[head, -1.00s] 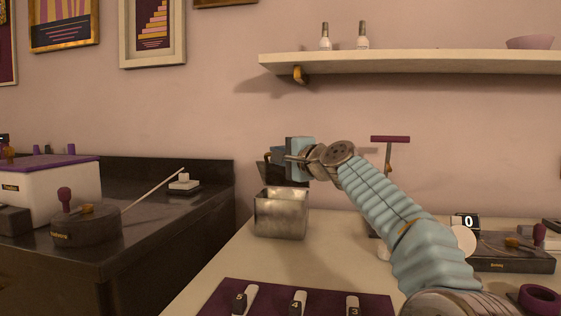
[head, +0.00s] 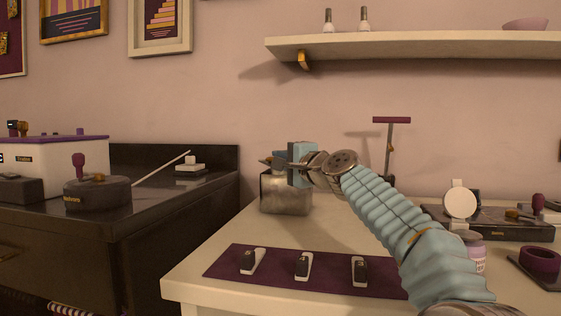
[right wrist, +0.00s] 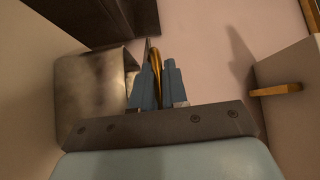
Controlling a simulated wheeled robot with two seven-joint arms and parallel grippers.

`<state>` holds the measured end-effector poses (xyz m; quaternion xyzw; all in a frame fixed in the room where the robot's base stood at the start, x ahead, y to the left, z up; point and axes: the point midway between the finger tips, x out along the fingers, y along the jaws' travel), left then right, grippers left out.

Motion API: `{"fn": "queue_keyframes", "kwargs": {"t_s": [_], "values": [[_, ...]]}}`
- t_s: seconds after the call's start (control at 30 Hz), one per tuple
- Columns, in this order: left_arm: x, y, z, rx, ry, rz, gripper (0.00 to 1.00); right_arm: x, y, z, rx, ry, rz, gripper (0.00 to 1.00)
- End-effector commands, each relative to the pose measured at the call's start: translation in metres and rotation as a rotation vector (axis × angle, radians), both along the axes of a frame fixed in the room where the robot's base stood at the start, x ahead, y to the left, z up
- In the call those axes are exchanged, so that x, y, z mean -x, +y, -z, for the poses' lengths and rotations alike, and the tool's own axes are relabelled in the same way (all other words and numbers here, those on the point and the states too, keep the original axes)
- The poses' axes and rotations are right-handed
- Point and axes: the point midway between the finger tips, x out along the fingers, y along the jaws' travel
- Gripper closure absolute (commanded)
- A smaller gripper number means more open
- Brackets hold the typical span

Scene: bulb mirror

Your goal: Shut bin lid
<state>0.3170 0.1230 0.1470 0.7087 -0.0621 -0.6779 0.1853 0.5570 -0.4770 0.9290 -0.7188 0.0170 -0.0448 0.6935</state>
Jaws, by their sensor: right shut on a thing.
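The bin is a dull grey metal box (head: 287,197) at the back left of the cream table. It also shows at the left of the right wrist view (right wrist: 92,88). My right gripper (head: 290,161) is at the bin's top edge and hides much of its opening. In the right wrist view its two blue-grey fingers (right wrist: 158,82) are closed around a thin piece with a brass-coloured edge (right wrist: 155,62), which looks like part of the bin lid, standing beside the bin's rim. The lid's exact angle is hard to tell. My left gripper is not in view.
A purple mat (head: 320,276) with several dark-and-white switches lies at the table's front. A T-handled stand (head: 390,145) rises behind my right arm. A round white mirror (head: 459,202) stands right. A dark counter (head: 145,200) is left; a shelf (head: 420,45) hangs above.

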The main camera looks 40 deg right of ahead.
Motion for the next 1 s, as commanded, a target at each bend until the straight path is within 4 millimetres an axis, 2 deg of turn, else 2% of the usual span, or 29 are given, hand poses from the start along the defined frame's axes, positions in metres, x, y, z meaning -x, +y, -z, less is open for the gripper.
{"fn": "queue_keyframes", "kwargs": {"t_s": [0.03,0.67,0.7,0.73,1.0], "values": [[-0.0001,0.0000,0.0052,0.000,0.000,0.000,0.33,-0.0041,-0.0001,0.0309,-0.016,0.065,-0.019,1.00],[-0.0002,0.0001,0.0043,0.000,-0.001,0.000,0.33,-0.0041,0.0003,0.0265,-0.013,0.054,-0.017,1.00],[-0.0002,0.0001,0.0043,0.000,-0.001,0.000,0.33,-0.0042,0.0003,0.0264,-0.013,0.054,-0.017,0.81],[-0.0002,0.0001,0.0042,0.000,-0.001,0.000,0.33,-0.0042,0.0006,0.0263,-0.013,0.054,-0.018,0.79],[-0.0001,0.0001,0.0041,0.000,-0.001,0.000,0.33,-0.0041,0.0026,0.0247,-0.014,0.051,-0.022,0.79]]}}
